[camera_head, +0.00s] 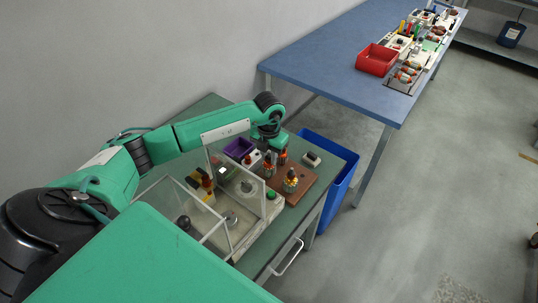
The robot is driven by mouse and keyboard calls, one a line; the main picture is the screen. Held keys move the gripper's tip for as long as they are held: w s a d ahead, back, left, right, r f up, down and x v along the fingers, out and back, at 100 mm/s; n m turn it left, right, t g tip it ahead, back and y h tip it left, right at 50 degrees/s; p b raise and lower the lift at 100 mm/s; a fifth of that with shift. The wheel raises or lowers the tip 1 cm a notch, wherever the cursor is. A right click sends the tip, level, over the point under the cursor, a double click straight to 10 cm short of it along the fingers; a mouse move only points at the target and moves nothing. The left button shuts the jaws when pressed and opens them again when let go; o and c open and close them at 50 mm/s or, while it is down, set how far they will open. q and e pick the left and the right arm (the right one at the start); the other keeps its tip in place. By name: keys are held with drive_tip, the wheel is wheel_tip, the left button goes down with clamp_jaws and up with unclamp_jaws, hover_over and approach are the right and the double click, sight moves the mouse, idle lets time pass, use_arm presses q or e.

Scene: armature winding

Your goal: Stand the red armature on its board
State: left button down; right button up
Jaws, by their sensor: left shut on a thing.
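My left arm reaches in from the left over the small green-topped bench (208,106). My left gripper (279,148) points down at the back of the brown board (311,182) and is shut on the red armature (283,157), which is small and partly hidden by the gripper. It looks about upright; I cannot tell whether its foot touches the board. Another armature (290,181) stands upright on the front part of the board. One more (268,169) stands at the board's left side, close to the held one. My right gripper is out of view.
A clear-walled box (209,238) stands on the bench left of the board, with a purple bin (238,149) behind it. A blue bin (345,178) stands beside the bench. A blue table (330,62) farther off bears a red bin (376,60) and several parts.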

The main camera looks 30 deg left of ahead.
use_arm(q)
drive_tip(key=shift+f+b, duration=0.45)
drive_tip(key=shift+f, duration=0.15)
drive_tip(key=c, duration=1.1)
unclamp_jaws()
drive_tip(key=shift+c, duration=0.2)
drive_tip(key=shift+r+p, duration=1)
drive_tip(key=shift+r, duration=1.2)
drive_tip(key=shift+r, duration=0.1)
